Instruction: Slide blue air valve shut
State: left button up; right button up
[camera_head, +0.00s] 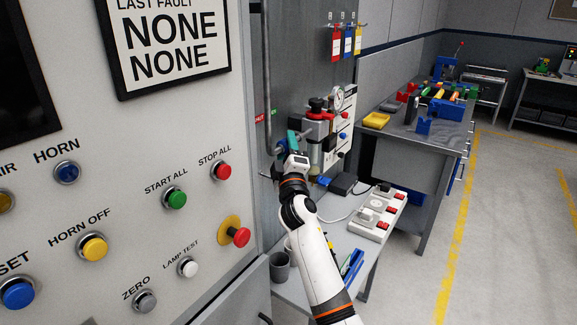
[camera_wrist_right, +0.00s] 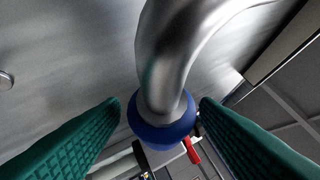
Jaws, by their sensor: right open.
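In the right wrist view a blue ring (camera_wrist_right: 160,133) sits around the end of a thick bent metal pipe (camera_wrist_right: 172,60). It looks like the blue air valve, but I cannot tell its slide position. My right gripper (camera_wrist_right: 160,105) is open, with one green ribbed finger on each side of the ring and pipe. The left finger looks apart from the ring; the right one is very close, and I cannot tell if it touches. In the head view my right gripper (camera_head: 292,142) is at the grey wall pipe, and the blue ring is not clearly visible there. My left gripper is not in view.
A control panel (camera_head: 140,200) with several push buttons fills the left. A gauge and regulator unit (camera_head: 318,125) stands just right of the gripper. Below are a power strip (camera_head: 380,212) and a grey cup (camera_head: 279,267) on a bench. Open floor lies at right.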

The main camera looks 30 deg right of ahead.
jog(key=b+v, duration=0.3)
jog(key=v, duration=0.8)
jog(key=shift+a, duration=0.15)
